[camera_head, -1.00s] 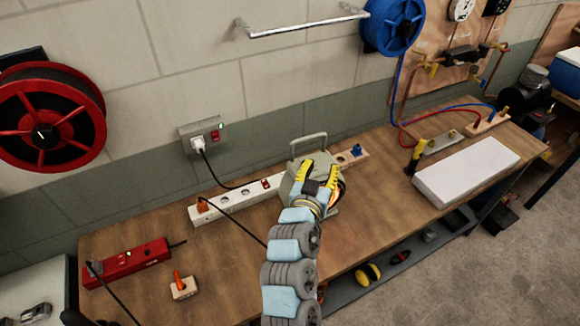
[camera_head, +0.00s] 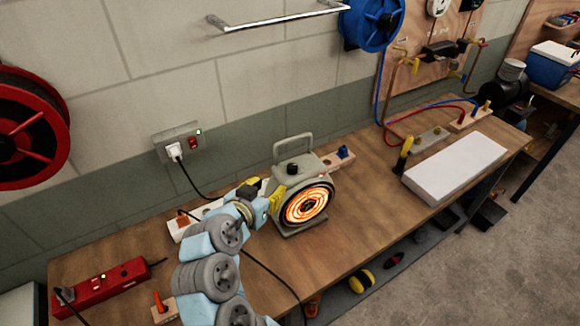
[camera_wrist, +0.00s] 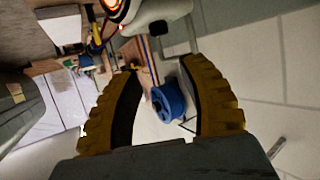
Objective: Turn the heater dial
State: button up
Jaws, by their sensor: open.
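The heater (camera_head: 300,190) is a grey-beige unit with a top handle and a round grille glowing orange. It stands on the wooden workbench. Its black dial (camera_head: 292,169) sits on top of the body. My gripper (camera_head: 268,192) is at the heater's left side in the head view, apart from the dial. In the wrist view, my gripper's yellow fingers (camera_wrist: 165,100) are spread with nothing between them; the heater (camera_wrist: 150,15) shows at the top edge, partly cut off, with a black knob-like part at its lower side.
A white power strip (camera_head: 185,226) lies behind my arm, with cables trailing over the bench. A red power strip (camera_head: 100,285) is at the left. A white block (camera_head: 455,168) lies to the right.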

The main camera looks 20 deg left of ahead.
aim_at(291, 168)
jog(key=shift+p+x, duration=0.3)
jog(key=shift+x, duration=7.6)
jog(key=shift+f, duration=0.1)
grip_shut()
